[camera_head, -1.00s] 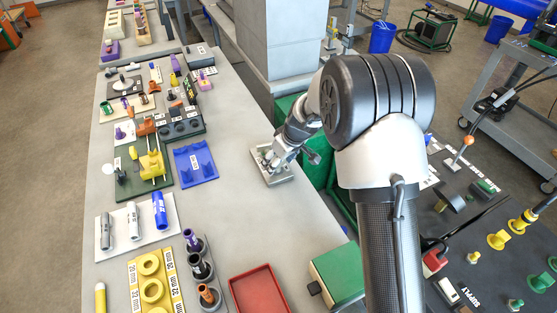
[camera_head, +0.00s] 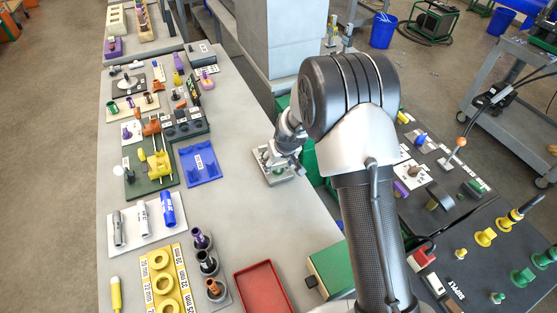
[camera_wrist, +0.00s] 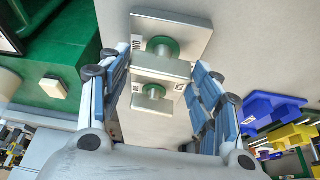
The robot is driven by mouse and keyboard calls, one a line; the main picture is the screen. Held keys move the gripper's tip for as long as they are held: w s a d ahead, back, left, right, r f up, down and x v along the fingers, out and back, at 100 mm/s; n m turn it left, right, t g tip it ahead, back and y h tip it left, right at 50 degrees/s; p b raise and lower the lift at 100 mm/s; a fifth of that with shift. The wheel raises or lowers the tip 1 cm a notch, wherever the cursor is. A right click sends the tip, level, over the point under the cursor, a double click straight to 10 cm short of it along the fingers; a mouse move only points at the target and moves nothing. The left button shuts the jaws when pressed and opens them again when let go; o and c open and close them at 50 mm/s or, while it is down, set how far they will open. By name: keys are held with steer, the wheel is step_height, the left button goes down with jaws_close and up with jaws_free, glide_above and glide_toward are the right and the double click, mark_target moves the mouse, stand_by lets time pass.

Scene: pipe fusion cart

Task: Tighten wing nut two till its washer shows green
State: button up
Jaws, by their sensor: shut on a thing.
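A small metal fixture plate (camera_head: 284,179) lies near the right edge of the grey bench, and my gripper (camera_head: 279,162) is low over it. In the wrist view, a pale flat wing nut (camera_wrist: 160,69) lies between the blue-padded fingers of my gripper (camera_wrist: 161,76), which is shut on it. A green washer (camera_wrist: 153,91) shows at the stem on the near side of this nut. A second green ring (camera_wrist: 162,46) shows beyond it, by the far pale plate (camera_wrist: 185,28). The small labels are too blurred to read surely, so the nut's number is unclear.
A blue tray (camera_head: 202,174) and a green stand with yellow parts (camera_head: 140,186) are left of the fixture. A red tray (camera_head: 262,285) and a green box (camera_head: 325,270) stand nearer. Bare bench lies between. A grey pillar (camera_head: 265,45) rises behind.

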steer(key=o, duration=1.1)
steer(key=shift+c, duration=0.2)
steer(key=v, duration=1.2)
steer(key=shift+r, duration=0.1)
steer(key=s+d+r+m, duration=0.1)
steer(key=s+d+r, duration=0.2)
steer(key=s+r, duration=0.4)
steer(key=s+d+r+m, duration=0.1)
steer(key=s+d+r, duration=0.2)
steer(key=s+r, duration=0.45)
steer(key=s+d+r+m, duration=0.1)
steer(key=s+d, duration=0.1)
steer(key=s, duration=0.7)
steer(key=s+d+r+h, duration=0.1)
steer(key=s+d+r, duration=0.1)
steer(key=s, duration=0.7)
steer(key=shift+d+m, duration=0.4)
steer(key=shift+d, duration=0.15)
